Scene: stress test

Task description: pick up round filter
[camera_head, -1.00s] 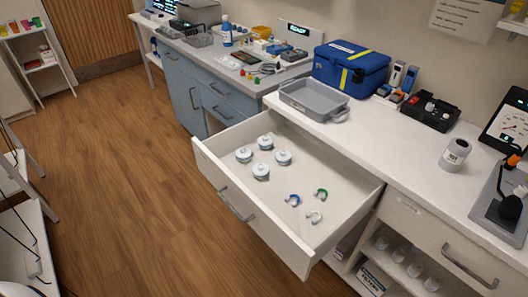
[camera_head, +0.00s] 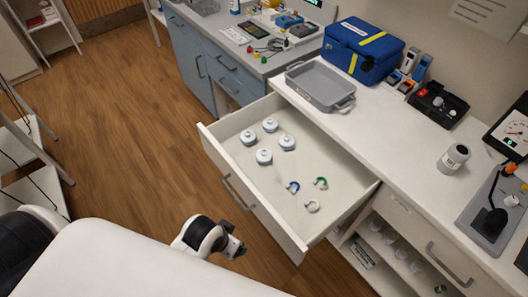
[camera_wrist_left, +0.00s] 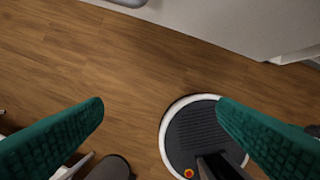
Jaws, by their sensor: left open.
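Several round white filters lie in the back left part of the open white drawer (camera_head: 310,226). They are a left filter (camera_head: 248,138), a back filter (camera_head: 270,125), a right filter (camera_head: 287,143) and a front filter (camera_head: 264,157). My left gripper (camera_head: 238,250) is low over the floor, outside the drawer front and apart from the filters. In the left wrist view its teal fingers (camera_wrist_left: 160,105) are wide apart with nothing between them. No filter shows in that view. My right gripper is not in view.
A blue clip (camera_head: 293,187), a green clip (camera_head: 321,183) and a white clip (camera_head: 312,206) lie in the drawer's right part. A grey tray (camera_head: 320,88) and blue bag (camera_head: 362,50) stand on the counter. The drawer front with its handle (camera_head: 238,193) stands between gripper and filters.

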